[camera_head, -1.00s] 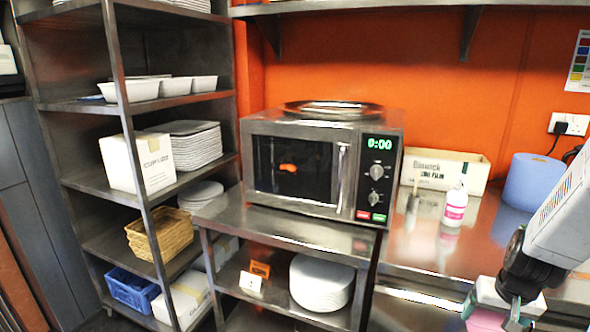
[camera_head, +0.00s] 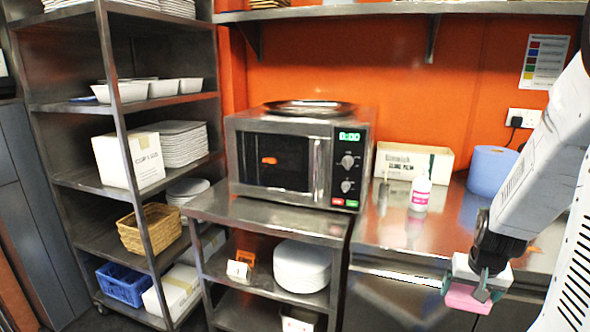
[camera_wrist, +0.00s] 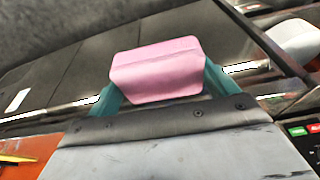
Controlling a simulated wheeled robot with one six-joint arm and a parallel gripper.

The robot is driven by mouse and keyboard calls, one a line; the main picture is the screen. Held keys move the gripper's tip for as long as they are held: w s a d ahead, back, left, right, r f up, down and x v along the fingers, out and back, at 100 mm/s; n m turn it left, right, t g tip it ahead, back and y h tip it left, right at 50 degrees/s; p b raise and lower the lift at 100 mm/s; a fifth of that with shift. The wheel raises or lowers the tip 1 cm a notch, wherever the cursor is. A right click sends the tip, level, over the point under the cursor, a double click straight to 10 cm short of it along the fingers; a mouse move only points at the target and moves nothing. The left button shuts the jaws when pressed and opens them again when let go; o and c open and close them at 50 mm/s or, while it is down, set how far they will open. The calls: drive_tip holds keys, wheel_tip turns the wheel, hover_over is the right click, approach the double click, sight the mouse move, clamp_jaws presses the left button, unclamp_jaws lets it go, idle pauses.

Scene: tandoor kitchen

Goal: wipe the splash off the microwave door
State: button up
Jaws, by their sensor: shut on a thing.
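The microwave (camera_head: 299,158) stands on a steel stand, its dark door (camera_head: 275,160) shut. An orange-red splash (camera_head: 269,160) is on the door's window, left of the upright handle. My gripper (camera_head: 474,292) is at the lower right, to the right of the microwave and well apart from it. It is shut on a pink sponge (camera_head: 467,298), which also shows between the teal fingers in the wrist view (camera_wrist: 157,70). The microwave's green and red buttons show at the right edge of the wrist view.
A round metal tray (camera_head: 310,108) lies on the microwave. A white bottle (camera_head: 420,192), a carton (camera_head: 414,161) and a blue paper roll (camera_head: 491,170) stand on the steel counter (camera_head: 385,228). A shelf rack (camera_head: 118,140) with dishes is at the left. Plates (camera_head: 302,266) sit on the stand's lower shelf.

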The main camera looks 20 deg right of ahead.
drive_tip(key=w+a+f+n+y, duration=0.1)
drive_tip(key=w+a+f+n, duration=0.15)
drive_tip(key=w+a, duration=0.45)
drive_tip(key=w+a+f+n, duration=0.1)
drive_tip(key=w+a+f, duration=0.3)
drive_tip(key=w, duration=0.6)
drive_tip(key=w+a+f+n, duration=0.1)
drive_tip(key=a+f+n, duration=0.1)
drive_tip(key=a, duration=0.6)
drive_tip(key=w+a+f+n+y, duration=0.1)
drive_tip(key=w+a+f+n, duration=0.1)
drive_tip(key=a, duration=0.6)
drive_tip(key=shift+a+f+t, duration=0.2)
drive_tip(key=shift+f+t, duration=0.1)
drive_tip(key=shift+f, duration=0.6)
